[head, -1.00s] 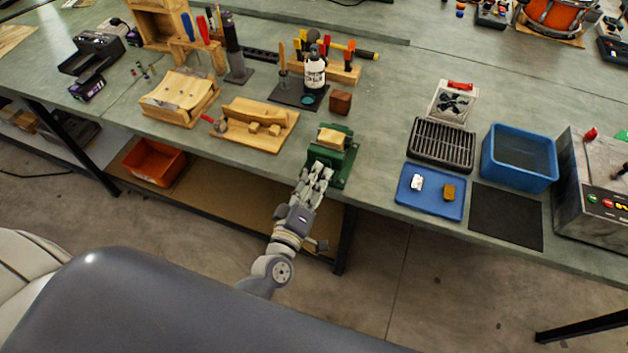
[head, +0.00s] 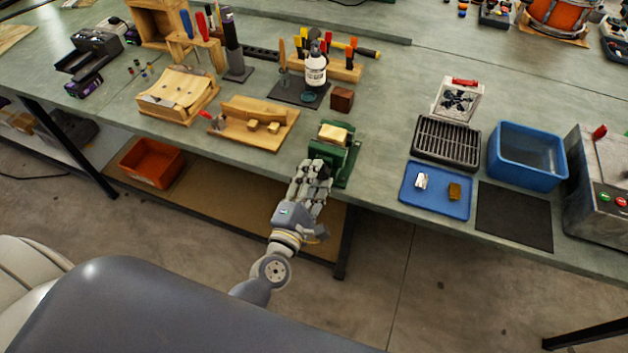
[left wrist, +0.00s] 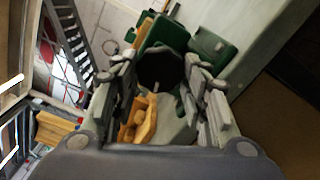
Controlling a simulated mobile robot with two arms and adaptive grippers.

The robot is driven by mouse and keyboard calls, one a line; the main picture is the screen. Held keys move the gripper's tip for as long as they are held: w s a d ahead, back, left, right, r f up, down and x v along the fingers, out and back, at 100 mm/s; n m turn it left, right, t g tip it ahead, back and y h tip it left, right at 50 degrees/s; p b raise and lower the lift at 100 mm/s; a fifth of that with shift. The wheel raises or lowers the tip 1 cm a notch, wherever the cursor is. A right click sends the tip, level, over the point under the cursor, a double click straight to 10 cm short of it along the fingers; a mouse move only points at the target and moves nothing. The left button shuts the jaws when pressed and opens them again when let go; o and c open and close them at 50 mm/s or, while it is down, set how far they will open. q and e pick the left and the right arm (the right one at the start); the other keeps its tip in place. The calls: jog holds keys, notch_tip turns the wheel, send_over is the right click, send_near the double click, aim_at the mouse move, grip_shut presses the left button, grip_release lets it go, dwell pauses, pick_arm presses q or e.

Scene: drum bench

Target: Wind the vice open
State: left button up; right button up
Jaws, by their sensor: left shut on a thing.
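The green vice (head: 345,163) stands at the front edge of the bench in the head view, with a pale wooden block (head: 333,134) at its top. The left wrist view shows the vice's green body (left wrist: 165,36) beyond my fingers. My left gripper (head: 315,170) is at the vice's front side, over the bench edge. In the left wrist view its fingers (left wrist: 165,92) are on either side of a dark round handle part (left wrist: 160,68) and shut on it. The handle's far side is hidden. My right gripper is not in view.
A wooden fixture (head: 250,124) with small blocks lies left of the vice, and a brown block (head: 342,98) lies behind it. To the right are a blue tray (head: 436,207), a black rack (head: 446,142) and a blue tub (head: 527,180). Bare bench lies between vice and tray.

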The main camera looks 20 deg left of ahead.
pick_arm(q)
jog(key=n+b, duration=0.1)
jog(key=n, duration=0.4)
jog(key=shift+w+r+b, duration=0.1)
jog(key=shift+r+b, duration=0.05)
jog(key=shift+b, duration=0.25)
jog(key=shift+n, duration=0.4)
jog(key=o, duration=0.8)
jog(key=shift+c, duration=0.2)
jog(key=shift+o, duration=1.4)
jog(key=shift+w+d, duration=0.1)
jog(key=shift+w, duration=0.05)
